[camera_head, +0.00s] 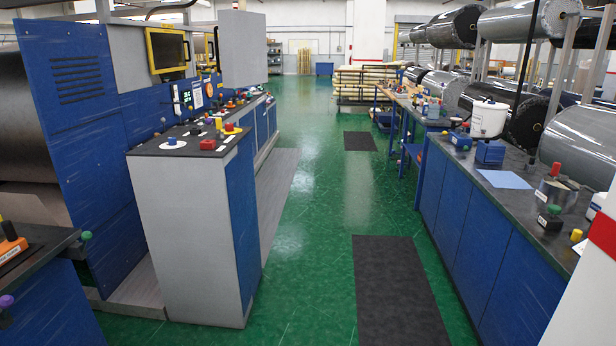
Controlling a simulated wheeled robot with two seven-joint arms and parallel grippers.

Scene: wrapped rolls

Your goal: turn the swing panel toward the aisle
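A dark panel in a yellow frame (168,51) is at the upper left, on the blue and grey machine. It looks like the swing panel; its face points out toward the front. Its mount is mostly hidden. The aisle is a green floor (310,215) running from the front to the back, to the right of the machine. Neither of my grippers is in view.
A grey and blue console (190,235) with knobs and buttons stands in front, between the panel and the aisle. A blue bench (480,225) with small items lines the right side. Dark mats (398,290) lie on the floor. The aisle's middle is clear.

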